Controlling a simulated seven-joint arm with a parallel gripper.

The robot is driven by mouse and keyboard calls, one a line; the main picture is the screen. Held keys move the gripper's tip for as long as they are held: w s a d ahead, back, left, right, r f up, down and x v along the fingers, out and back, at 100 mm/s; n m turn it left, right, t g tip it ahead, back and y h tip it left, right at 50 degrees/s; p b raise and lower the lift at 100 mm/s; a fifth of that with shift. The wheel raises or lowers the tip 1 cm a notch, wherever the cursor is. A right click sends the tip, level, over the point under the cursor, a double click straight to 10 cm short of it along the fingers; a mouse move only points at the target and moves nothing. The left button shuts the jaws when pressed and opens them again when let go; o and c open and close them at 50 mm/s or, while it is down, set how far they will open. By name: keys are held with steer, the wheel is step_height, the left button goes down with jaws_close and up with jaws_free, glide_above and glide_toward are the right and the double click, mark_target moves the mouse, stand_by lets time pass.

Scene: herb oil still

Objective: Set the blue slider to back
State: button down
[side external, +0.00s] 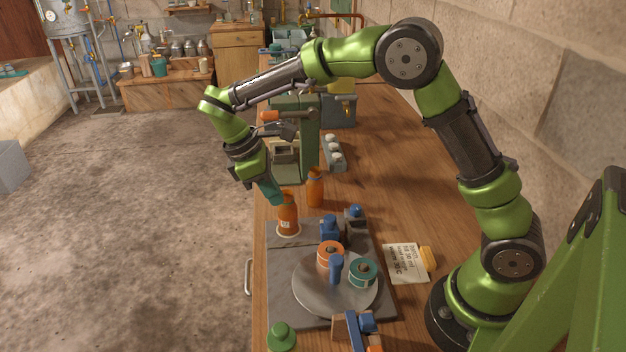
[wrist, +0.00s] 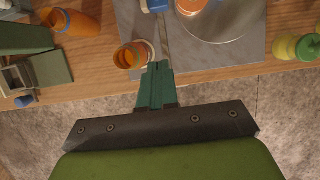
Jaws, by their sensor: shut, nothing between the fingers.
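A blue block (side external: 330,228) stands on the grey plate, beside a dark fitting with a blue knob (side external: 355,211). I cannot tell for sure which blue part is the slider. A blue part also shows at the top edge of the wrist view (wrist: 155,5), next to a thin metal strip. My gripper (side external: 274,193) has its teal fingers closed and empty.
A round grey disc (side external: 310,300) carries an orange spool, a teal spool (side external: 362,272) and a blue upright handle (side external: 337,267). A second orange bottle (side external: 315,187) stands behind. A green press (side external: 295,140) is at the back. A note (side external: 405,262) lies on the right.

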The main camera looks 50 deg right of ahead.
mark_target(329, 226)
steer(key=x, duration=0.8)
steer(key=shift+s+d+f, duration=0.15)
steer(key=shift+f, duration=0.15)
steer(key=shift+s+d+r, duration=0.15)
steer(key=shift+s+d, duration=1.15)
